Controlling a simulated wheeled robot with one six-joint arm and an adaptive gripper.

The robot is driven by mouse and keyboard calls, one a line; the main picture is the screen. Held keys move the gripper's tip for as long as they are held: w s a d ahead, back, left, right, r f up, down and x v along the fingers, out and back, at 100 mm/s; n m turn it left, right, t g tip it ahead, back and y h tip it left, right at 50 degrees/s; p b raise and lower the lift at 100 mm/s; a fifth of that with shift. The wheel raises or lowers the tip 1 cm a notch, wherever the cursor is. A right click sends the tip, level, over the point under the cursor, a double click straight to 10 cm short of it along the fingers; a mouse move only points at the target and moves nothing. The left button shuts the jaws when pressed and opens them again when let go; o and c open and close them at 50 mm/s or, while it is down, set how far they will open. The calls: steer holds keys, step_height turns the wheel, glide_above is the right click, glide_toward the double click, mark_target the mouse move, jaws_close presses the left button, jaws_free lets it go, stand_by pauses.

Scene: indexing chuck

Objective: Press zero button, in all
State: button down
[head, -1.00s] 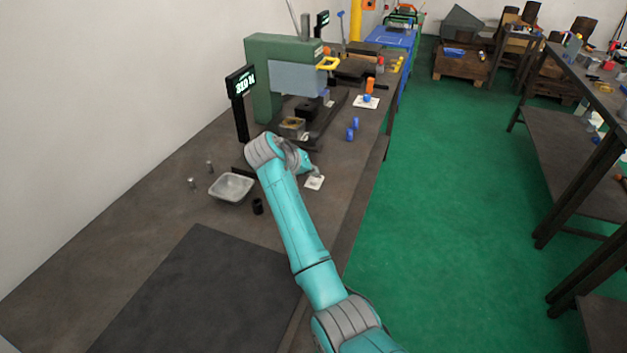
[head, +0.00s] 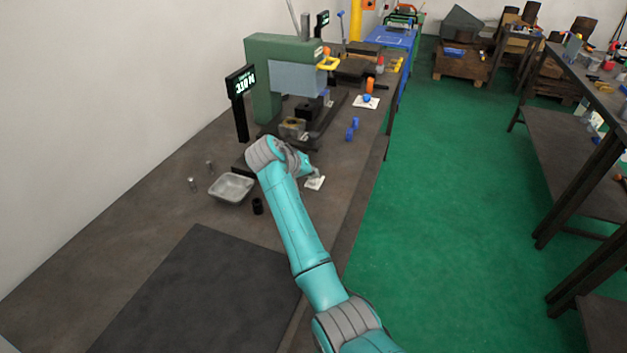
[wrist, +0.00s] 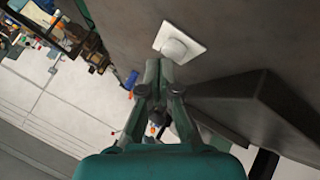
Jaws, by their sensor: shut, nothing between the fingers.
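A white square plate with a round pale button (head: 314,184) lies on the dark bench near its right edge. No lettering on it is legible, so I cannot tell whether it is the zero button. In the wrist view the pale button (wrist: 174,48) on its plate is just beyond my fingertips. My gripper (head: 317,174) is shut and empty close above the plate, partly covering it. Its closed fingers (wrist: 159,66) point toward the plate; I cannot tell whether they touch it. Another white plate with a blue button (head: 366,99) lies farther back.
A green press-like machine (head: 272,80) and a lit display (head: 240,82) on a post stand behind. A grey tray (head: 231,188) and a black cylinder (head: 257,206) are left of my arm. Blue pieces (head: 352,129) lie farther along. The near bench is clear around the dark mat (head: 190,290).

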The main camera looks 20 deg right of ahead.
mark_target(312, 181)
steer(key=shift+f, duration=0.65)
stand_by(0.9)
steer(key=shift+r, duration=1)
steer(key=shift+r, duration=0.1)
steer(key=shift+r, duration=2.4)
steer(key=shift+s, duration=0.1)
